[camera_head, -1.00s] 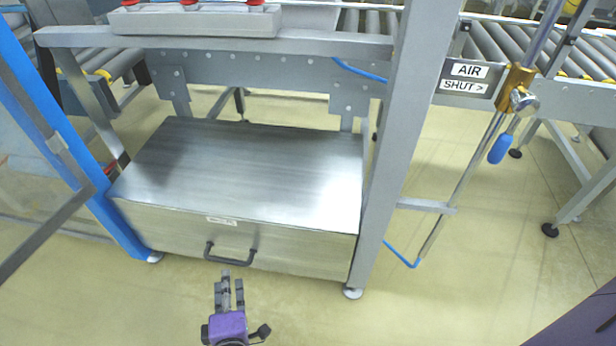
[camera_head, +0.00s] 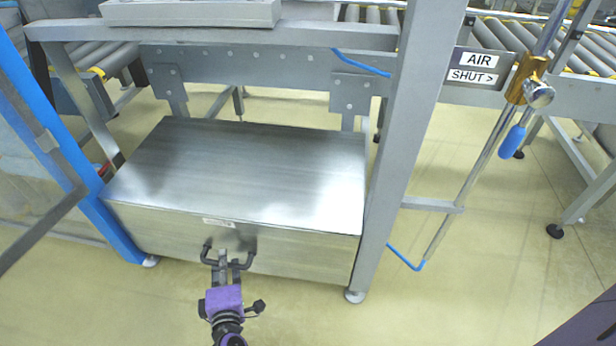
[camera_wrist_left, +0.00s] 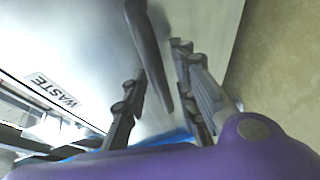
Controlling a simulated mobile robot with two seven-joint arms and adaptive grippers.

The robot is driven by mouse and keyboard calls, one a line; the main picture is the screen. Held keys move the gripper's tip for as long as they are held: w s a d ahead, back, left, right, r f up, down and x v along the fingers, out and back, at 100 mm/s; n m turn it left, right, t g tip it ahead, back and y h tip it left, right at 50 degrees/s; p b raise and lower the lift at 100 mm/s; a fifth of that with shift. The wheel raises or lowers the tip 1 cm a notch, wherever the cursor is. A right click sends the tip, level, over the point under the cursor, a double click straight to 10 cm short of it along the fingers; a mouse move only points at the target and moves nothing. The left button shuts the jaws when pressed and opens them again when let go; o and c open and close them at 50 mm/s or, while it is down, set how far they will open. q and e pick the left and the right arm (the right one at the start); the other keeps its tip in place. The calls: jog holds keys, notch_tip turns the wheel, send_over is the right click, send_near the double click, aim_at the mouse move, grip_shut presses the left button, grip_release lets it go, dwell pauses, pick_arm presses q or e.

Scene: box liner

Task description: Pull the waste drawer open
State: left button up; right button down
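The waste drawer (camera_head: 310,252) is a brushed-metal box front under a flat steel top, and it looks closed. A small label sits above its dark bar handle (camera_head: 247,260). In the left wrist view the label reads WASTE, and the handle (camera_wrist_left: 150,55) runs between the fingers. My left gripper (camera_head: 222,256), purple with grey fingers, is at the middle of the handle. In the left wrist view the left gripper (camera_wrist_left: 160,88) has its fingers apart on either side of the bar, with gaps showing. My right gripper is not in view.
A grey frame post (camera_head: 400,150) stands right of the drawer, and a blue post (camera_head: 108,225) stands at its left. An air valve with a blue lever (camera_head: 512,141) is farther right. The floor (camera_head: 300,310) in front of the drawer is clear.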

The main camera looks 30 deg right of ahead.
pick_arm(q)
grip_shut()
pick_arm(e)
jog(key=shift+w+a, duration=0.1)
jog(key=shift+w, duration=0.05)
